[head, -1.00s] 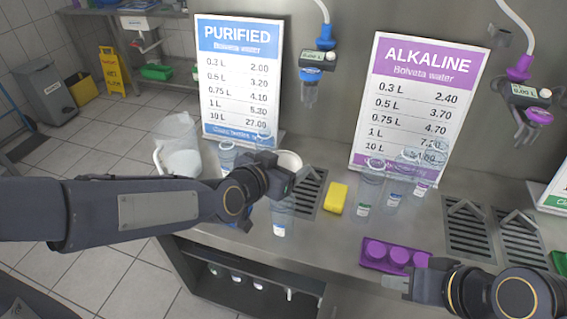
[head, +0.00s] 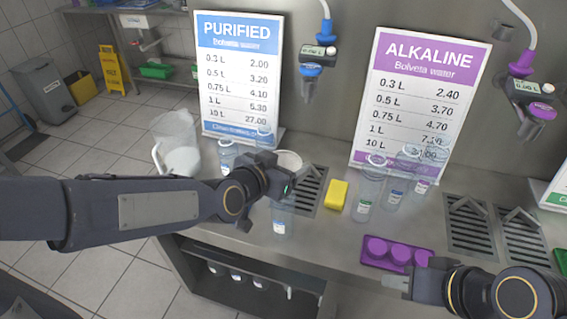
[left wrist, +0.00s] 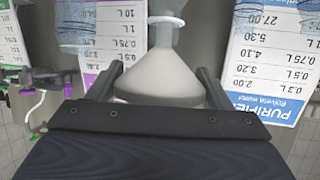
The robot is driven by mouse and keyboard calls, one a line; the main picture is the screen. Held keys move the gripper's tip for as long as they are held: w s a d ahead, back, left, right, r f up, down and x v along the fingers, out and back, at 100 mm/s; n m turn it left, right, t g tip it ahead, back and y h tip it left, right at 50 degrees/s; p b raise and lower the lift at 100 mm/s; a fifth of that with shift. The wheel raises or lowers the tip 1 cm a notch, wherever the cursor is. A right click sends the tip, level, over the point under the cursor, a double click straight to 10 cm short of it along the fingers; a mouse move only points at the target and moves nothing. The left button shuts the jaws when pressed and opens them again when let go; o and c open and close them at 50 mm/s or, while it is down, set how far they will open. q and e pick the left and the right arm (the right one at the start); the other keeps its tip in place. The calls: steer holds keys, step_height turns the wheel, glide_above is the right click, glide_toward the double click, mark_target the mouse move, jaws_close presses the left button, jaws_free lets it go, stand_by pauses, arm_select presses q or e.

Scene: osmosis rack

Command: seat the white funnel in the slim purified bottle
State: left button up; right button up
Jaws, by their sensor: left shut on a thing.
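The white funnel (head: 289,162) is held at my left gripper (head: 280,176). In the left wrist view the funnel (left wrist: 163,78) sits wide end between the two fingers, and that gripper (left wrist: 163,85) is shut on it. That view is upside down, so the spout points downward. A pale ring crosses the spout near its narrow end; I cannot tell whether it is a bottle's rim. A slim clear bottle (head: 282,222) with a label stands just below the gripper, its top partly hidden. My right gripper (head: 394,282) is near the counter front, away from these; its jaw opening is unclear.
A clear jug (head: 180,160) stands left. Clear bottles (head: 369,190) and a yellow sponge (head: 337,195) stand right of the gripper. A purple tray (head: 392,253) lies near the front edge. Price boards (head: 239,75) and the purified tap (head: 317,52) rise behind.

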arm_select(q)
steer(key=o, duration=1)
steer(key=p+v, duration=0.1)
steer(key=v, duration=0.6)
steer(key=shift+s+a+r+p, duration=0.15)
steer(key=shift+s+a+p, duration=0.05)
steer(key=shift+s+p, duration=0.15)
